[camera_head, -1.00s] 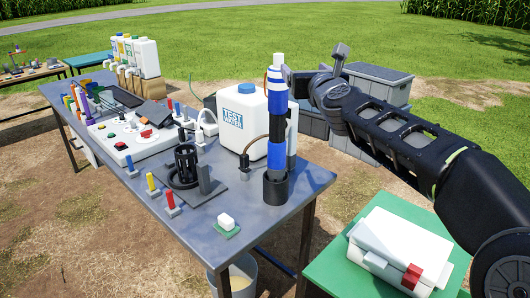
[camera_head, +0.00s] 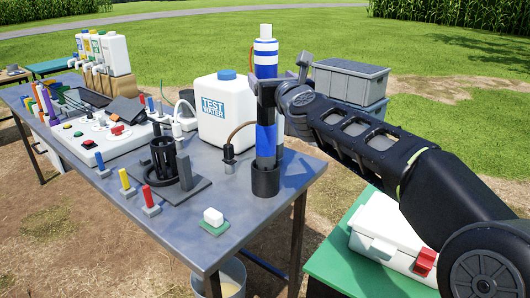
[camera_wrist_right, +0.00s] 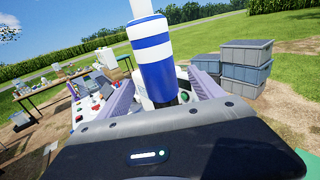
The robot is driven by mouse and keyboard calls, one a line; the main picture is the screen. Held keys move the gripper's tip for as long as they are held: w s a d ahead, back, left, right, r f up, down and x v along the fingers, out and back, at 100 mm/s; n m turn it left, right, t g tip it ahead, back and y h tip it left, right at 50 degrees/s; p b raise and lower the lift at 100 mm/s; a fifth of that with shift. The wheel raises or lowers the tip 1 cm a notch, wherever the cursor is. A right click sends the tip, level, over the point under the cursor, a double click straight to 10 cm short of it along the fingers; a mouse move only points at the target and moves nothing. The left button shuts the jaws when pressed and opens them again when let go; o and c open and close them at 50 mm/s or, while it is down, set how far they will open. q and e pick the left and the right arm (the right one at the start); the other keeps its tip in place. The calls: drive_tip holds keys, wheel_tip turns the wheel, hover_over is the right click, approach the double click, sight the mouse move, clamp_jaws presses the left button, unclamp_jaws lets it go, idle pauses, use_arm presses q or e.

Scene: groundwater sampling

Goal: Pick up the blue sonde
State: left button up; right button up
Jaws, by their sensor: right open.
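The blue sonde (camera_head: 266,132) stands upright in a black round holder (camera_head: 265,181) near the right end of the metal table. It has a white top with blue bands. My right gripper (camera_head: 268,88) is open at its upper middle part, with the jaws around or right beside it. In the right wrist view the sonde (camera_wrist_right: 153,55) rises between the two fingers (camera_wrist_right: 165,95); whether they touch it cannot be told. My left gripper is not in view.
A white test water container (camera_head: 225,115) stands close left of the sonde. A black stand (camera_head: 165,160) and a white block on a green pad (camera_head: 213,220) are on the metal table (camera_head: 215,245). A white case (camera_head: 385,235) lies on a green table. Grey crates (camera_head: 350,82) are stacked behind.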

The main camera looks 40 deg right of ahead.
drive_tip(key=shift+x, duration=1.35)
drive_tip(key=shift+p, duration=0.3)
drive_tip(key=p+x, duration=0.1)
drive_tip(key=x, duration=0.3)
drive_tip(key=shift+w, duration=0.2)
drive_tip(key=shift+w+d, duration=0.1)
drive_tip(key=shift+w, duration=0.25)
drive_tip(key=shift+c, duration=0.5)
clamp_jaws()
